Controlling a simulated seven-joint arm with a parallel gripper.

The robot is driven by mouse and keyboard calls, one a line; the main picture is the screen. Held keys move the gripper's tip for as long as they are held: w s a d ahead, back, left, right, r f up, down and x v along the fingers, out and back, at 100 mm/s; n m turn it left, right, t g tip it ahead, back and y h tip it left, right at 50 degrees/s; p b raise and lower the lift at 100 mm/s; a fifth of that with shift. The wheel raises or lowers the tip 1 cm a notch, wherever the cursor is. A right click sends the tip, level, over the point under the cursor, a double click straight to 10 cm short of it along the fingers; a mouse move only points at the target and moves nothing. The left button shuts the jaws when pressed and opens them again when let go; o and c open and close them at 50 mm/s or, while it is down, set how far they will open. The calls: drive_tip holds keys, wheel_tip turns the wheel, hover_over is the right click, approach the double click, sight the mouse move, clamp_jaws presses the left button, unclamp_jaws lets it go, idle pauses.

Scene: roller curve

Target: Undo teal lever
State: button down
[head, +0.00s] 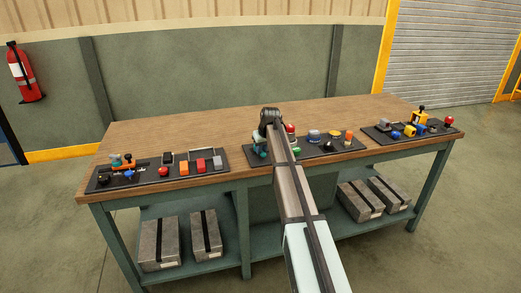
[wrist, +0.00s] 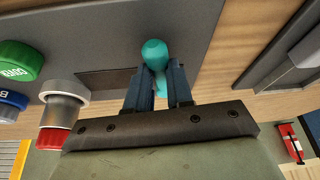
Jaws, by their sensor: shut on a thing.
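The teal lever (wrist: 154,53) shows in the wrist view as a round teal knob with a teal shaft below it, on a dark grey panel (wrist: 110,35). My gripper (wrist: 159,75) has its two dark fingers on either side of the shaft, just below the knob, and is shut on the lever. In the head view, my gripper (head: 260,148) is at the left end of the middle panel, and my arm partly covers that spot. The lever's base is hidden.
In the wrist view, a green button (wrist: 16,60), a red and white control (wrist: 62,110) and a blue button (wrist: 8,100) are left of my gripper. Other control panels lie left (head: 150,185) and right (head: 395,140) on the wooden bench (head: 200,115).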

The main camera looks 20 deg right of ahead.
drive_tip(key=d+n, duration=0.1)
drive_tip(key=w+d+n+y, duration=0.1)
drive_tip(key=n, duration=0.1)
drive_tip(key=shift+n, duration=0.3)
drive_tip(key=n, duration=0.1)
drive_tip(key=w+d+n+g+y, duration=0.1)
drive_tip(key=n, duration=0.1)
drive_tip(key=shift+d+n+y, duration=0.25)
drive_tip(key=shift+n+y, duration=0.05)
drive_tip(key=n, duration=0.1)
drive_tip(key=w+d+n+g, duration=0.1)
drive_tip(key=n, duration=0.1)
drive_tip(key=shift+w+n+g+y, duration=0.25)
drive_tip(key=shift+n+g+y, duration=0.05)
drive_tip(key=shift+w+d+n+g+y, duration=0.15)
drive_tip(key=shift+w+n+g, duration=0.25)
drive_tip(key=shift+n, duration=0.55)
drive_tip(key=shift+w+d+n+g+y, duration=0.15)
drive_tip(key=shift+w+n+g, duration=0.2)
drive_tip(key=shift+n, duration=0.6)
drive_tip(key=c, duration=1)
unclamp_jaws()
